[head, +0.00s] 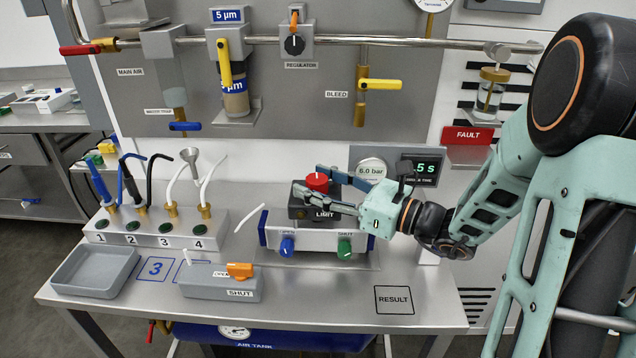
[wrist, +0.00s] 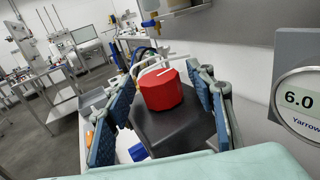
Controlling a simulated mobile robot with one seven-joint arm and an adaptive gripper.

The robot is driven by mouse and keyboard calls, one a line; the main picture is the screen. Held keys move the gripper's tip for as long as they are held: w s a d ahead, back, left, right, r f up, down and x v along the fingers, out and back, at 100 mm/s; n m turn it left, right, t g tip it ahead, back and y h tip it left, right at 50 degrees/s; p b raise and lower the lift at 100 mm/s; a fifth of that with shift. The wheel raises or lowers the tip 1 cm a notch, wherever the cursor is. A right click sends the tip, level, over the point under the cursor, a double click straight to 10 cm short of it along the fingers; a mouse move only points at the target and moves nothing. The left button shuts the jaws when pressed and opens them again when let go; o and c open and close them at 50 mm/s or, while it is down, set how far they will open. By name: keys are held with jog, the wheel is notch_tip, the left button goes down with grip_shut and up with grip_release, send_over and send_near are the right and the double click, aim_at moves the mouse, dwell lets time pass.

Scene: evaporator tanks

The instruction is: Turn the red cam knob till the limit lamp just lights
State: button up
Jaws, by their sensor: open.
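The red cam knob (head: 317,182) sits on top of the dark LIMIT box (head: 312,205). In the wrist view the red knob (wrist: 160,90) is a faceted cap with a white line on its top, standing on the dark box (wrist: 172,130). My gripper (head: 325,190) reaches in from the right. Its blue-padded fingers (wrist: 160,95) are open, one on each side of the knob, with a visible gap on the left; the right finger is closer to it. I cannot tell whether the right finger touches. I cannot make out a limit lamp's state.
The LIMIT box stands on a white unit with a blue knob (head: 286,247) and green knob (head: 345,248). A gauge (head: 371,171) reading 6.0 bar and a timer display (head: 426,169) stand behind my gripper. A grey tray (head: 95,271) and a SHUT valve block (head: 222,283) lie front left.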

jog(key=c, duration=1.2)
jog(key=shift+n+g+y+p, duration=0.3)
jog(key=shift+n+g, duration=0.1)
jog(key=shift+g, duration=0.1)
jog(key=n+g+y+p, duration=0.1)
jog(key=g, duration=0.1)
jog(key=n+g+p, duration=0.1)
jog(key=n+g, duration=0.1)
jog(key=g, duration=0.1)
jog(key=shift+w+d+r+y, duration=0.1)
jog(key=shift+y, duration=0.3)
jog(key=shift+n+g+p, duration=0.95)
jog(key=shift+n+g, duration=0.45)
jog(key=shift+g, duration=0.8)
jog(key=o, duration=1.2)
